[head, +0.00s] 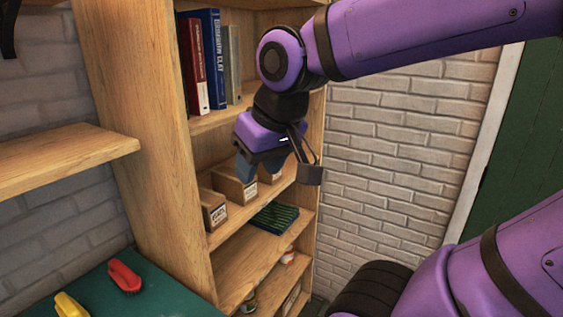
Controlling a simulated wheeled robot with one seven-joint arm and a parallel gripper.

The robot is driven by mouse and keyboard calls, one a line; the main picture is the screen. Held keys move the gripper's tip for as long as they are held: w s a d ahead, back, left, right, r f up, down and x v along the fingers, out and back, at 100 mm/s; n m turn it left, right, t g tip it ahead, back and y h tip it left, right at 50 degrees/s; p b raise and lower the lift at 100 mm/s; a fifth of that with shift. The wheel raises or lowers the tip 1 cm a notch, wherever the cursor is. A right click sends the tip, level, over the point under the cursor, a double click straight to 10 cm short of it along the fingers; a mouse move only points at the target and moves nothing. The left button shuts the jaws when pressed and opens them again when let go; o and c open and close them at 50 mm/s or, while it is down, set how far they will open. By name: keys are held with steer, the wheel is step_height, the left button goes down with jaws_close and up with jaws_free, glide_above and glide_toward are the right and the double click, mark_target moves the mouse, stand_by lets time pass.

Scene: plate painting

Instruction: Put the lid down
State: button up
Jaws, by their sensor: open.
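My gripper (260,174) is open, with its blue-grey fingers pointing down in front of the middle shelf of the wooden bookcase. The fingers overlap the labelled boxes in the picture, and I cannot tell whether they touch any. I cannot make out a lid in this view. No held object shows between the fingers. The area behind the gripper is partly hidden.
The wooden bookcase (153,130) holds books (212,60) above and cardboard boxes (214,212) on the middle shelf. A dark green flat item (274,216) lies on the shelf below. A green tabletop (165,292) at lower left bears a red brush (124,277) and a yellow one (70,305).

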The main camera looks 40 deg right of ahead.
steer(key=s, duration=0.1)
steer(key=s+d, duration=0.1)
steer(key=s+r, duration=0.1)
steer(key=shift+s+d, duration=0.25)
steer(key=shift+s, duration=0.1)
stand_by(1.2)
